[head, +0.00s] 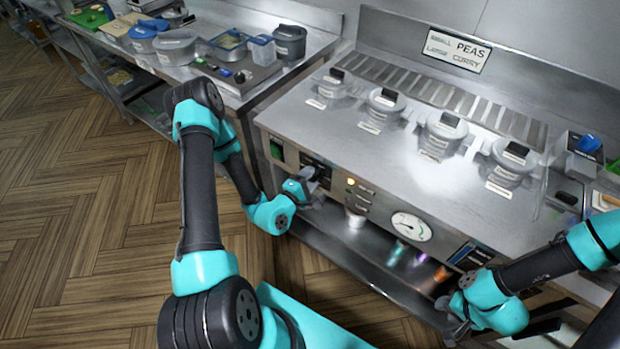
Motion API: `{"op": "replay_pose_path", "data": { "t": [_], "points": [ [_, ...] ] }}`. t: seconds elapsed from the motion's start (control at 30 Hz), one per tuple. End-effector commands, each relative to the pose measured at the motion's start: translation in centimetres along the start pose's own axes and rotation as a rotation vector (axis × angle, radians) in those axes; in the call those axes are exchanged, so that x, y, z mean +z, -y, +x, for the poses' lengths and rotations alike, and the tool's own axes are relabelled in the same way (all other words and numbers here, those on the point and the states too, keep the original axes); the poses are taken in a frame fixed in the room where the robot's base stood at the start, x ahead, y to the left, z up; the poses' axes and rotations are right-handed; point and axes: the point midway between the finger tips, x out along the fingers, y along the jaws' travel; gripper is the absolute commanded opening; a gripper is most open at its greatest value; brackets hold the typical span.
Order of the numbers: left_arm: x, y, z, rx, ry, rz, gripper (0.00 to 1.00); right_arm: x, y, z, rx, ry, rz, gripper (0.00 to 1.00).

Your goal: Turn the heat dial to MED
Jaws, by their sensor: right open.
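The front panel of the steel frying range (335,184) faces me. A dark dial area (316,163) is on the panel, right of the green switch, and my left gripper partly covers it. The dial's pointer and setting cannot be read. Small labels (364,197) beside an amber light (351,181) are too blurred to read. My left gripper (308,182) is right at the panel by the dark area; I cannot tell whether it touches the dial or how its fingers stand. My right gripper (452,324) is open, low in front of the range's right part, away from the dial.
A round gauge (411,227) sits further right on the panel. Several lidded pots, one here (440,136), stand on the range top below a PEAS/CURRY sign (458,50). A lower shelf (340,236) holds small cups. A side counter with containers (175,46) is at back left.

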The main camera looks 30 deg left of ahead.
Motion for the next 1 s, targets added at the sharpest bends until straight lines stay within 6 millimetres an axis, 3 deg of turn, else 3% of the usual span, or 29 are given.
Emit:
{"op": "replay_pose_path", "data": {
  "t": [0.23, 0.6, 0.77, 1.0],
  "points": [
    [0.0, 0.0, 0.0, 0.0, 0.0, -0.001, 0.75, 0.0, 0.0, 0.0, 0.0, 0.0, 0.0, 0.43],
    [0.0, 0.0, -0.4, -0.001, -0.001, -0.002, 0.75, 0.0, 0.0, 0.0, 0.0, 0.0, 0.0, 0.43],
    [-0.1, 0.1, -2.0, -0.002, -0.003, -0.003, 0.75, 0.0, 0.0, 0.0, 0.0, 0.0, 0.0, 0.43],
    [-0.1, 0.0, -6.2, -0.001, -0.005, -0.005, 0.75, 0.0, 0.0, 0.0, 0.0, 0.0, 0.0, 0.43]
  ]
}}
